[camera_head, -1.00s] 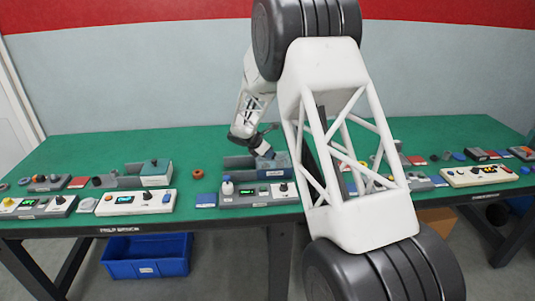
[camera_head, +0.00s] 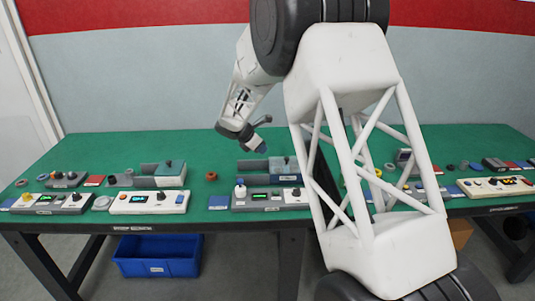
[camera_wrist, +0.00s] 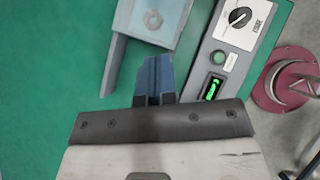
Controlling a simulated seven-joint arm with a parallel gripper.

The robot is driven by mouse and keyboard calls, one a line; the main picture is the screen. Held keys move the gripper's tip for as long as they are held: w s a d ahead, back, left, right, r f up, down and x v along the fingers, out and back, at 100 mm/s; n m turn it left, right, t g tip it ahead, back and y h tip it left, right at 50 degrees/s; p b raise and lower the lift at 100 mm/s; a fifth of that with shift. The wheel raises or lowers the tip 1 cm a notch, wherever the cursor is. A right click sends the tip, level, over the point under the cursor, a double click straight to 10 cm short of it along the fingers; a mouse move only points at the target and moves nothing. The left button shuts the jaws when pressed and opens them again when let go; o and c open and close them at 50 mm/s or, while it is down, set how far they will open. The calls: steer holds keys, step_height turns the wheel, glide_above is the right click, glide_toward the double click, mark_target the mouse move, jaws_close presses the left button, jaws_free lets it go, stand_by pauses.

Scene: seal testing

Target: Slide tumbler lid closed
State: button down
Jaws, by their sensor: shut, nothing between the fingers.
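No thing is clearly recognisable as a tumbler or its lid. The nearest candidate is a blue-grey block (camera_head: 283,168) at the right end of a dark grey rail fixture (camera_head: 250,165), behind a grey control panel. In the wrist view the block (camera_wrist: 172,20) has a pale top with a round metal knob (camera_wrist: 152,18) and lies beyond the fingertips. My gripper (camera_head: 262,148) is tilted down above the fixture, apart from it. In the wrist view its blue fingers (camera_wrist: 155,62) are together with nothing between them.
The grey control panel (camera_head: 268,199) has a dial, a green display and a white bottle-like knob. Similar fixtures (camera_head: 160,178) stand left and right along the green table (camera_head: 120,148). A blue bin (camera_head: 158,256) is under the table. My arm hides part of the right side.

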steer(key=shift+s+a+r, duration=0.2)
steer(key=shift+a+r, duration=0.2)
steer(key=shift+r, duration=0.15)
steer(key=shift+r, duration=0.1)
steer(key=s+d+r+m+g+y, duration=0.1)
steer(key=s+d+r+m, duration=0.35)
steer(key=s, duration=0.45)
steer(key=s+d+r+m+y, duration=0.1)
steer(key=s+d+r+m, duration=0.4)
steer(key=s, duration=0.5)
steer(key=s+d+r+m+g+y, duration=0.1)
steer(key=s+d+r+m, duration=0.25)
steer(key=s+r, duration=0.4)
steer(key=s+d+f+m+y, duration=0.1)
steer(key=s+m, duration=0.4)
steer(key=s, duration=1)
steer(key=s+d+f+m+t+y, duration=0.1)
steer(key=s+m, duration=0.4)
steer(key=s, duration=1.1)
steer(key=shift+s+d+f+m+y, duration=0.3)
steer(key=shift+d+f+y, duration=0.2)
steer(key=shift+d+y, duration=0.45)
